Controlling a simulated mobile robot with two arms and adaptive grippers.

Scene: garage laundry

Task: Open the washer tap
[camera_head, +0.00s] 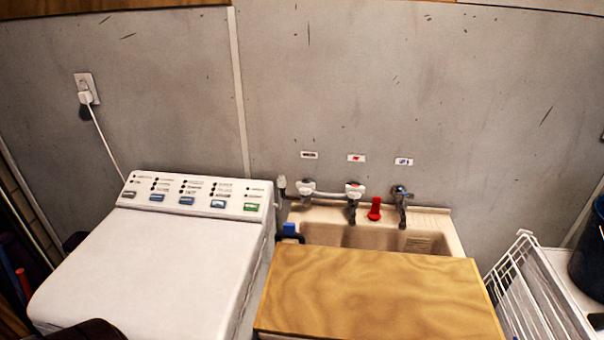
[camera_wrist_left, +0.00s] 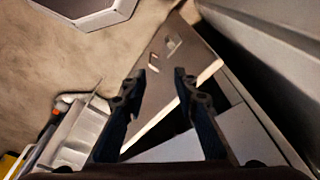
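Three taps stand along the back of the sink (camera_head: 437,222) in the head view, with small labels on the wall above them. The left tap (camera_head: 307,188) is white and sits closest to the washing machine (camera_head: 150,262). The middle tap (camera_head: 354,190) has a white and red top. The right tap (camera_head: 400,192) has a blue mark. The label text is too small to read, and whether any tap is open cannot be told. My left gripper (camera_wrist_left: 161,78) is open and empty in the left wrist view, with no tap between its fingers. My right gripper is not in view.
A wooden board (camera_head: 380,295) covers the front of the sink. A red object (camera_head: 375,208) stands between the middle and right taps. A white wire rack (camera_head: 535,290) is at the right. A plug (camera_head: 86,97) with a white cord is in the wall socket.

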